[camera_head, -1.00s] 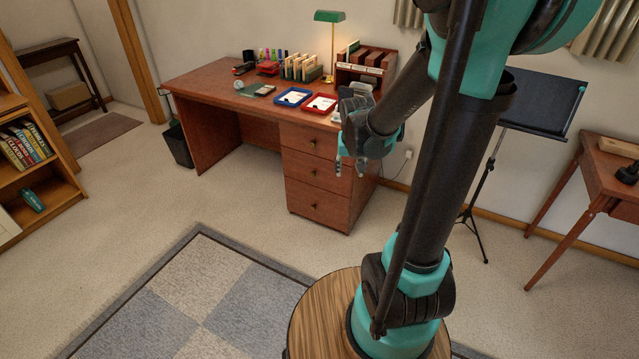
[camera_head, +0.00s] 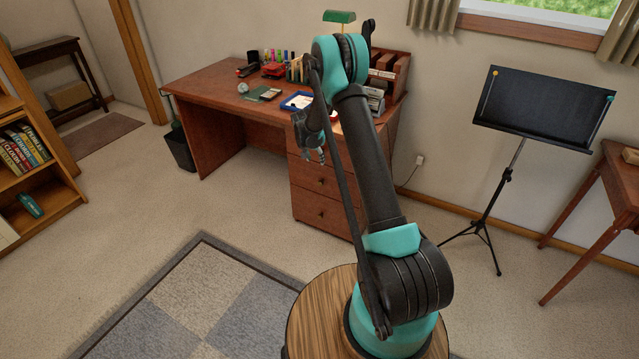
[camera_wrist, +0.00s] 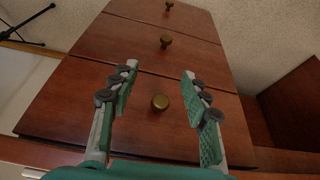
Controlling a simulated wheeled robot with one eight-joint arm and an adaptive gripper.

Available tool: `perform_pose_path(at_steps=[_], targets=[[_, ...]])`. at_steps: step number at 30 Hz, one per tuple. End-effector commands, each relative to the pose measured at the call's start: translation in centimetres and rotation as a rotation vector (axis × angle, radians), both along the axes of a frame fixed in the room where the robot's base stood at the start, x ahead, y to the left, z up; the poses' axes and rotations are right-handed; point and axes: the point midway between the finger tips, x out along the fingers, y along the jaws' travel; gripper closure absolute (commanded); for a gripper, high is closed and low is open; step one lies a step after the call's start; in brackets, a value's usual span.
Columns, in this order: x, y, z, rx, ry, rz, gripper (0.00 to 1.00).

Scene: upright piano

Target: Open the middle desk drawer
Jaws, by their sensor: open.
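The desk (camera_head: 215,97) has a stack of three drawers at its right end, all looking shut. The middle drawer (camera_head: 310,177) has a small round knob (camera_head: 321,182). In the wrist view the stack appears upside down, with the middle drawer (camera_wrist: 120,46) and its brass knob (camera_wrist: 166,42) beyond the top drawer (camera_wrist: 75,100). My gripper (camera_head: 316,160) is open and empty in front of the drawers. In the wrist view its fingers (camera_wrist: 160,76) are spread on either side of the top drawer's knob (camera_wrist: 160,102), apart from it; the distance is unclear. My arm hides part of the drawer fronts.
The bottom drawer (camera_head: 315,212) is below. A music stand (camera_head: 540,110) and a side table (camera_head: 615,185) stand to the right. Trays, pens and a lamp (camera_head: 339,16) are on the desktop. Open carpet lies before the desk.

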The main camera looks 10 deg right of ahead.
Motion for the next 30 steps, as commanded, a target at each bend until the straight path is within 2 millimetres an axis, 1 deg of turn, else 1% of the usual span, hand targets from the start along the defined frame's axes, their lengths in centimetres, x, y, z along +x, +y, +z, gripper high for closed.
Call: perform_pose_path(at_steps=[1, 3, 6, 11, 14, 17, 30], targets=[[0.7, 0.3, -1.3, -0.001, -0.003, -0.012, 0.53], [1.4, 0.6, -2.5, -0.003, -0.006, -0.027, 0.53], [1.9, 0.8, -3.7, -0.004, -0.008, -0.041, 0.53], [2.4, 0.8, -4.8, -0.004, -0.011, -0.05, 0.53], [2.7, 0.5, -5.9, -0.004, -0.011, -0.049, 0.53], [3.2, 0.1, -7.4, -0.004, -0.011, -0.049, 0.53], [5.7, -1.6, -14.7, -0.004, -0.011, -0.047, 0.53]])
